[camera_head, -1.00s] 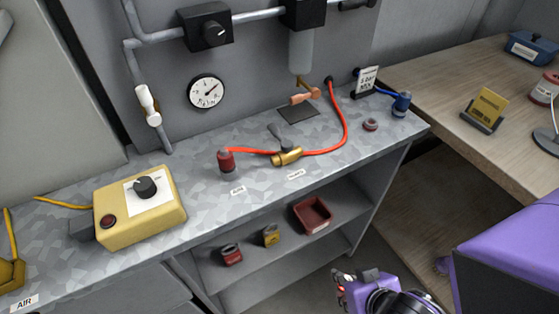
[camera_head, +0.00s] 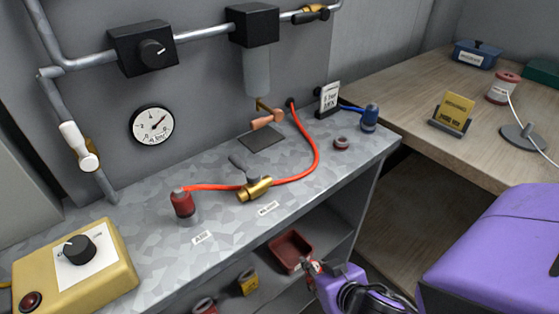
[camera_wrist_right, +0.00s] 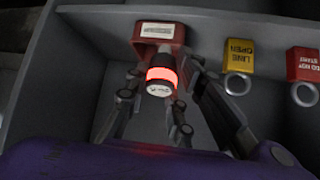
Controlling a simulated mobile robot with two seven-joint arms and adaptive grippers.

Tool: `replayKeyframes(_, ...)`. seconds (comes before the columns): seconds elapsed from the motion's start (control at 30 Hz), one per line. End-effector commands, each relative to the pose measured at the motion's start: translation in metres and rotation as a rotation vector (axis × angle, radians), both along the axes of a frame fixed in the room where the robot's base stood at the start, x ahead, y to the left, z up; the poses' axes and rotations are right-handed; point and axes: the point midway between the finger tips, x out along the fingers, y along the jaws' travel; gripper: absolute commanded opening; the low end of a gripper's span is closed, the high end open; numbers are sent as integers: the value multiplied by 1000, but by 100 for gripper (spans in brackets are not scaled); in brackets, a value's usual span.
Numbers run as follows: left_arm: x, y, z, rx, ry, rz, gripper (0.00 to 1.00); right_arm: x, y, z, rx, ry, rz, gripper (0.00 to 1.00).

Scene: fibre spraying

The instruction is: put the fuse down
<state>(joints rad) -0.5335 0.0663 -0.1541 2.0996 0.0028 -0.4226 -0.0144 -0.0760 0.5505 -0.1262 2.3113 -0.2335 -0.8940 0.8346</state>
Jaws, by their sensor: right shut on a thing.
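My right gripper (camera_head: 312,268) is at the front of the lower shelf, close to the red tray (camera_head: 291,250). In the right wrist view, the gripper (camera_wrist_right: 158,80) is shut on the fuse (camera_wrist_right: 161,76), a short dark cylinder with a glowing red band and a white end. The fuse's far end overlaps the labelled red tray (camera_wrist_right: 154,31); whether it touches the tray I cannot tell. The fuse is not clear in the head view. My left gripper is not in view.
A yellow tag (camera_head: 248,282) and a red tag (camera_head: 205,306) stand left of the tray on the shelf (camera_head: 325,232). Above is the metal worktop (camera_head: 330,165) with a brass valve (camera_head: 255,189) and red hose. A wooden desk (camera_head: 400,105) is at the right.

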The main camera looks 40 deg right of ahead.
Motion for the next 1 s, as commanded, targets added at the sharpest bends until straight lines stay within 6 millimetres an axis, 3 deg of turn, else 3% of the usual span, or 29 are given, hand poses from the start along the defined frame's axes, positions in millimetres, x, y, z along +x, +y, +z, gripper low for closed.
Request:
replayKeyframes(0.1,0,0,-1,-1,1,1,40,35,-6,2,-4,-6,4,0)
replayKeyframes(0.33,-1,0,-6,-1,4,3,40,90,-18,-2,-4,-1,1,0)
replayKeyframes(0.43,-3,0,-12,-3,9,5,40,90,-18,-28,0,6,-2,0)
replayKeyframes(0.77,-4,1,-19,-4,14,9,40,101,-20,-58,0,2,0,0)
replayKeyframes(1.0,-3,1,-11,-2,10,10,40,117,-23,-51,32,185,3,0)
